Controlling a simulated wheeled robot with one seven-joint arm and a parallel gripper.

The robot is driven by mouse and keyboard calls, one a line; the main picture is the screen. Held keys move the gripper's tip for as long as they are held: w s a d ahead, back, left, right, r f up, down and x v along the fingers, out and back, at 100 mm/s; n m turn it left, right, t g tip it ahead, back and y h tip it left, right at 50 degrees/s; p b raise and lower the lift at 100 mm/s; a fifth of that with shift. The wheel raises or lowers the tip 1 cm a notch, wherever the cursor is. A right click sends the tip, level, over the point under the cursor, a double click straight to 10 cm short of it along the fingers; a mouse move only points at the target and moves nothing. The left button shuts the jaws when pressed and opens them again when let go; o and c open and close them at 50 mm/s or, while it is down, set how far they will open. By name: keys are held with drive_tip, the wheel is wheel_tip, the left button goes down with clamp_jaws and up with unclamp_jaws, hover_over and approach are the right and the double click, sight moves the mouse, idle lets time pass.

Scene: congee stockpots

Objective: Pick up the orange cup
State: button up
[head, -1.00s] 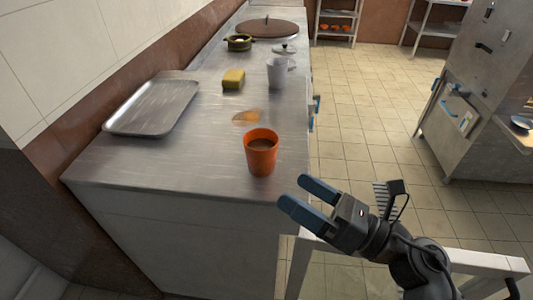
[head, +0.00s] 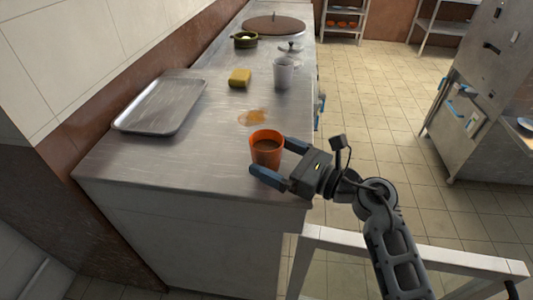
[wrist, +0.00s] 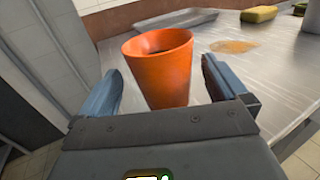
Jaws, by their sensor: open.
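The orange cup (head: 266,147) stands upright near the front right corner of the metal counter, with dark brown liquid inside. In the wrist view the cup (wrist: 162,68) is centred just ahead of and between the two blue fingers. My gripper (head: 275,160) is open, with one finger on each side of the cup in the head view. In the wrist view my gripper (wrist: 166,90) shows a gap on both sides of the cup. I cannot tell how deep the cup sits between the fingers.
A metal tray (head: 160,104) lies at the counter's left. A yellow sponge (head: 240,77), a grey-white cup (head: 284,73) and an olive pot (head: 245,40) stand farther back. An orange-brown spill (head: 252,117) lies behind the orange cup. A white metal frame (head: 400,255) stands at right.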

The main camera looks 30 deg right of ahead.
sight(255, 146)
drive_tip(key=x, duration=0.4)
drive_tip(key=shift+w+p, duration=0.25)
drive_tip(key=shift+p, duration=0.1)
drive_tip(key=c, duration=1.2)
drive_tip(key=shift+r, duration=0.15)
